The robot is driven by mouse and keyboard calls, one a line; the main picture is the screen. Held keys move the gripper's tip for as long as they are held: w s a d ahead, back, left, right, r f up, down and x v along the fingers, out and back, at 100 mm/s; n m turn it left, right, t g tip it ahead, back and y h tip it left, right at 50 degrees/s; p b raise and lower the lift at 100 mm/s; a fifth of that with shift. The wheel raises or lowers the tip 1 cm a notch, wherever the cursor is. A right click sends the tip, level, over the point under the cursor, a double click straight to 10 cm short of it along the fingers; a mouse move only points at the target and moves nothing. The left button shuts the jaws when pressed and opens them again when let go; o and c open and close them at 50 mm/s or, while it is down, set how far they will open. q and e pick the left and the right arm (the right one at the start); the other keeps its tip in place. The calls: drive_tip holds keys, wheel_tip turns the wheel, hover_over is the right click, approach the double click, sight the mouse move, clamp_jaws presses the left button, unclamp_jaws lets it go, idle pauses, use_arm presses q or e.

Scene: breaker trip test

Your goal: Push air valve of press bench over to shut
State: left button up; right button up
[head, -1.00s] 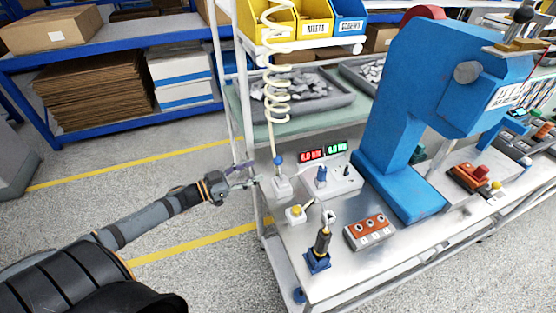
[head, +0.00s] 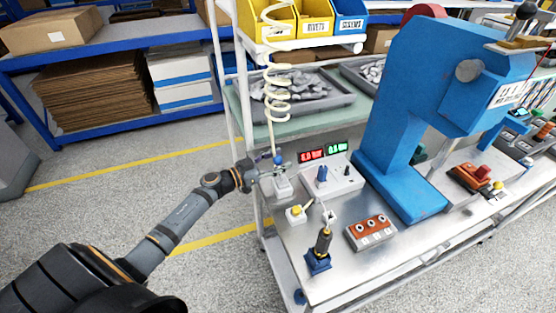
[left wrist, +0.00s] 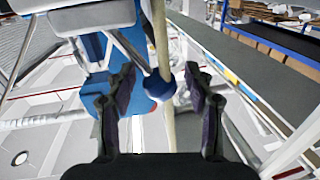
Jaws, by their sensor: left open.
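In the left wrist view the open fingers stand either side of the blue knob (left wrist: 158,84) and the cream hose (left wrist: 161,35). I cannot tell whether a finger touches the knob. My right gripper is not in view.
A white box (head: 345,181) with a blue knob and red and green displays stands just right of the valve. The floor left of the bench is clear.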

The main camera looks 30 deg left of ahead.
use_arm(q)
clamp_jaws()
idle(0.3)
